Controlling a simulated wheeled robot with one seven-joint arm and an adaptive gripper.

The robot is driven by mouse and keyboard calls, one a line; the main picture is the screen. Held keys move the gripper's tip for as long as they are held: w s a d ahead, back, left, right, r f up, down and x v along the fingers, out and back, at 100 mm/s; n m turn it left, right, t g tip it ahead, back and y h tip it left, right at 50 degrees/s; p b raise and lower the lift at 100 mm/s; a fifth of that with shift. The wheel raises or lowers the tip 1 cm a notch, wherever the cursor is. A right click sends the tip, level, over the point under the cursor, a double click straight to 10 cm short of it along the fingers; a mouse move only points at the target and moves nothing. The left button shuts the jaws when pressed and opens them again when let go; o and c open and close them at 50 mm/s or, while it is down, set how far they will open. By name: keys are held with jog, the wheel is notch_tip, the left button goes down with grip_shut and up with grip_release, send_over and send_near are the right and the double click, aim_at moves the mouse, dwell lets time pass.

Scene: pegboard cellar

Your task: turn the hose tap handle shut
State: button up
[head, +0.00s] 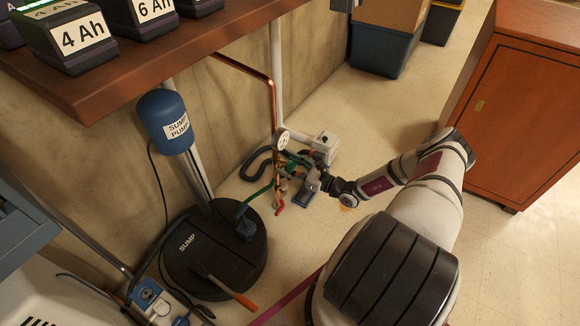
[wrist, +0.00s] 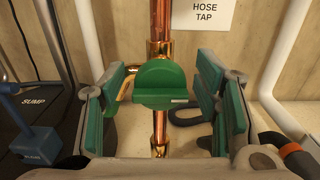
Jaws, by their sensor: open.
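The green hose tap handle (wrist: 160,80) shows in the middle of the wrist view, in front of a vertical copper pipe (wrist: 160,20). It has a rounded upper part and a flat, wide front edge. My gripper (wrist: 165,88) is open, with one green-padded finger on each side of the handle. Gaps show between the handle and both fingers, and nothing is held. In the head view my gripper (head: 300,178) is low beside the copper pipework, and the handle cannot be told apart from the green pads there.
A "HOSE TAP" sign (wrist: 205,14) is on the wall behind. A blue sump pump (head: 163,115) on a round black lid (head: 210,262) stands left of the pipework. A wooden cabinet (head: 530,105) stands right; floor between is clear.

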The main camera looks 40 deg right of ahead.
jog(key=c, duration=1.1)
jog(key=shift+n+p, duration=0.3)
jog(key=shift+n, duration=0.1)
jog(key=n+p, duration=0.2)
jog(key=n, duration=0.1)
jog(key=shift+a+r, duration=0.1)
jog(key=n+p, duration=0.2)
jog(key=n, duration=0.3)
jog(key=shift+p, duration=0.35)
jog(key=n+p, duration=0.2)
jog(key=n, duration=0.2)
jog(key=shift+s+a+n, duration=0.1)
jog(key=shift+n, duration=0.3)
jog(key=n, duration=0.2)
jog(key=n+p, duration=0.1)
jog(key=n, duration=0.1)
jog(key=shift+f, duration=0.3)
jog(key=shift+n+p, duration=0.3)
jog(key=shift+p, duration=0.05)
